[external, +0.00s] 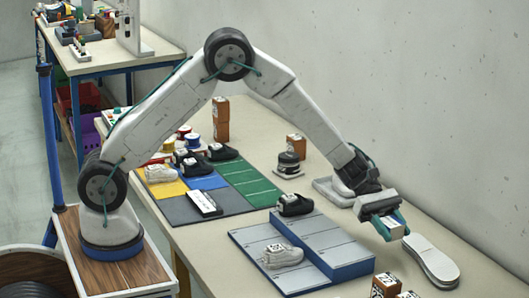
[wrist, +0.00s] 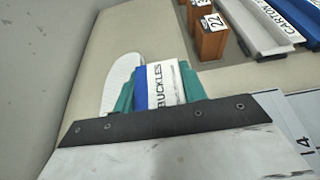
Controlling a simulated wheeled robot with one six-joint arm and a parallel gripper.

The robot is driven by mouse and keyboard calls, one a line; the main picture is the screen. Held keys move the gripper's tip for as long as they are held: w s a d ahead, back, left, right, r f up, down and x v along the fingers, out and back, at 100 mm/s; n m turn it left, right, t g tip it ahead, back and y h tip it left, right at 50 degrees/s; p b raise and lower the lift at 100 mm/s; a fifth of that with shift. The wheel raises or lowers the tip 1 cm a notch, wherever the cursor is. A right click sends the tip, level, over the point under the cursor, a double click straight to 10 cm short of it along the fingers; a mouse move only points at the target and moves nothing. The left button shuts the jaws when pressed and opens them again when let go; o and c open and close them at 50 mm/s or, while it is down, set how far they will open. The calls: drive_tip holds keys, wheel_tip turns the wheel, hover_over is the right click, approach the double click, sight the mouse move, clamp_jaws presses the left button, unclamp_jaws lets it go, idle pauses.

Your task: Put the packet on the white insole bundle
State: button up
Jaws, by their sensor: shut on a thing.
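The packet (wrist: 168,85) is white and blue with "BUCKLES" on it. It sits between the teal fingers of my gripper (wrist: 160,90) in the wrist view. In the external view my gripper (external: 391,225) is shut on it above the table's right side, and only a little of the packet shows. The white insole bundle (external: 430,255) is a flat, sole-shaped stack lying on the table just right of and nearer than my gripper. It also shows in the wrist view (wrist: 121,78), beyond and left of the packet, partly hidden by a finger.
A blue-grey stepped rack (external: 349,268) with a dark shoe (external: 294,205) and a white shoe (external: 282,256) stands left of my gripper. Numbered brown blocks (external: 385,286) stand at the front edge. In the wrist view, labelled trays (wrist: 255,25) lie at upper right. A wall runs behind the table.

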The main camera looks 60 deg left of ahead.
hover_over(431, 255)
drive_tip(key=shift+f, duration=0.5)
drive_tip(key=shift+w+f, duration=0.1)
drive_tip(key=shift+f, duration=1.65)
drive_tip(key=shift+f, duration=0.45)
drive_tip(key=o, duration=1)
